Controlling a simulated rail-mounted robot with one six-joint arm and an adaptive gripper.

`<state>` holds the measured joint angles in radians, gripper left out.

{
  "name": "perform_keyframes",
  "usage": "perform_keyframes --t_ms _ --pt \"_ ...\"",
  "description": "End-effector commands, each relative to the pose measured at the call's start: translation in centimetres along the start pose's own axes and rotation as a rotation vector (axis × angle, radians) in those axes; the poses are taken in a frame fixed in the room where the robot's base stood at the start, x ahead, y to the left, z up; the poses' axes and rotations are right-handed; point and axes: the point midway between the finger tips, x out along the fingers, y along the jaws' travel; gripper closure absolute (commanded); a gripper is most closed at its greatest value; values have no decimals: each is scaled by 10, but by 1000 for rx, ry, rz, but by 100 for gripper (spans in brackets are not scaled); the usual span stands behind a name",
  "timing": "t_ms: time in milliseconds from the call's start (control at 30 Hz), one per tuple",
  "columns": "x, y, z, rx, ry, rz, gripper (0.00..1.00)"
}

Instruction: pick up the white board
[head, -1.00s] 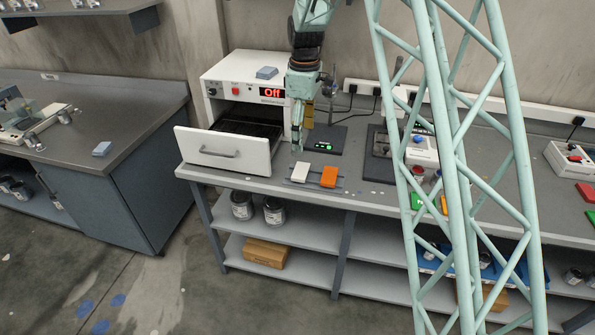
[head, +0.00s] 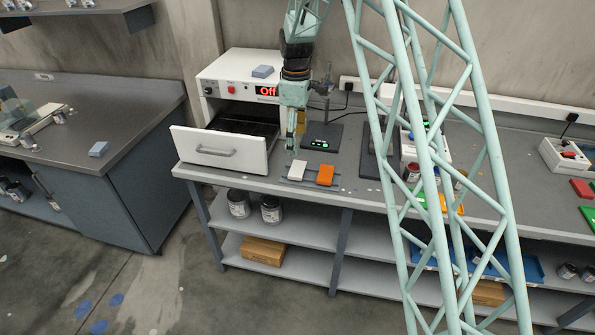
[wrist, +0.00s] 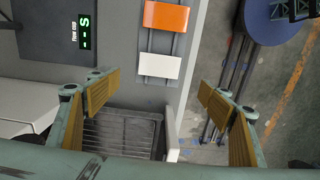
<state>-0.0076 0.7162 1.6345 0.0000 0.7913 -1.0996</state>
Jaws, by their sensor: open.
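The white board (head: 297,171) lies on a small dark rack near the front edge of the grey bench, just left of an orange board (head: 325,175). In the wrist view the white board (wrist: 159,66) lies beyond the fingertips, with the orange board (wrist: 166,17) past it. My gripper (head: 293,150) hangs just behind and above the white board, close to the open drawer. In the wrist view my gripper (wrist: 160,92) is open, its two ribbed yellow pads wide apart and nothing between them.
An oven (head: 240,80) reading "Off" stands on the left with its drawer (head: 217,151) pulled out beside my gripper. A dark device with a green display (head: 319,144) sits behind the boards. The bench front edge is close to the boards.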

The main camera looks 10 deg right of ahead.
Motion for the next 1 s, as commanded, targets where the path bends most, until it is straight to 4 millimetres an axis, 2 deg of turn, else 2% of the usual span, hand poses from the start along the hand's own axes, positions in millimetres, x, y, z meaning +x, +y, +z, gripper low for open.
perform_keyframes --t_ms 300,500,667,1000 --pt "43 -1 1 0 -1 -3 27" --pt "63 0 1 0 -1 -1 27" --pt "70 0 0 0 0 0 27" --pt "70 0 0 0 0 0 27"
